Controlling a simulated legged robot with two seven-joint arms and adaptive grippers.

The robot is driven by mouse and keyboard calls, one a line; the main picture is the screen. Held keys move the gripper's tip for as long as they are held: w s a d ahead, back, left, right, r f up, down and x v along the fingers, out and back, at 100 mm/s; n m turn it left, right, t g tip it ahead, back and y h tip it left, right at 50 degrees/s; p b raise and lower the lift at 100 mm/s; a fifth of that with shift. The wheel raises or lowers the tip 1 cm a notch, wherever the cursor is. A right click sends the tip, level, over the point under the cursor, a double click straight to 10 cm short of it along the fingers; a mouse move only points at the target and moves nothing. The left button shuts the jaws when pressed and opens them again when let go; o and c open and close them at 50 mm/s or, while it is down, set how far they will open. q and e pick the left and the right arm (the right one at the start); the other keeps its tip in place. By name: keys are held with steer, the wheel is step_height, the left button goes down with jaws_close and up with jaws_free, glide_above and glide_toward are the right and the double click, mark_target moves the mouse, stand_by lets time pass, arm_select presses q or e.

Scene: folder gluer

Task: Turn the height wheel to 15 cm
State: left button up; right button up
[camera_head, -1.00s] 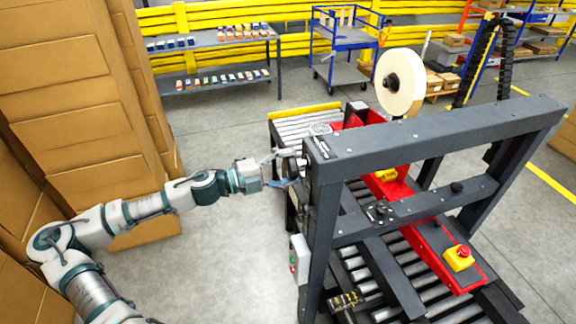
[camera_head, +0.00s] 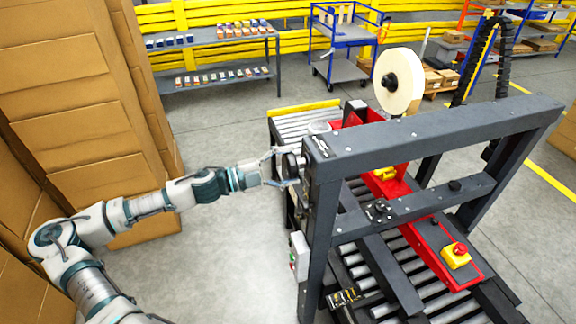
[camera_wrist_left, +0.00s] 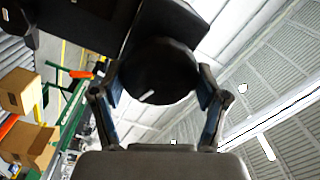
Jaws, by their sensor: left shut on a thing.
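The height wheel (camera_wrist_left: 160,72) is a round black knob with a short white mark at its lower left in the left wrist view. In the head view the wheel (camera_head: 290,166) sits on the left side of the dark machine frame (camera_head: 322,200). My left gripper (camera_head: 283,168) reaches it from the left. In the left wrist view its two fingers (camera_wrist_left: 160,90) are shut on the wheel, one on each side. A height scale cannot be read in these frames. My right gripper is not in view.
Tall stacks of brown cardboard (camera_head: 75,100) stand at the left, close to my arm. A control box with buttons (camera_head: 299,256) hangs on the frame below the wheel. A red stop button (camera_head: 459,249) is on the machine. Grey floor (camera_head: 225,260) is free in front.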

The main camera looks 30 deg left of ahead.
arm_select(q)
steer(key=o, duration=0.9)
steer(key=shift+f, duration=0.15)
steer(key=shift+c, duration=0.2)
steer(key=o, duration=0.3)
steer(key=shift+w, duration=0.1)
steer(key=shift+w+a, duration=0.15)
steer(key=shift+s, duration=0.5)
steer(key=v, duration=1.1)
steer(key=shift+a+f, duration=0.15)
steer(key=shift+a, duration=0.25)
steer(key=shift+w, duration=0.1)
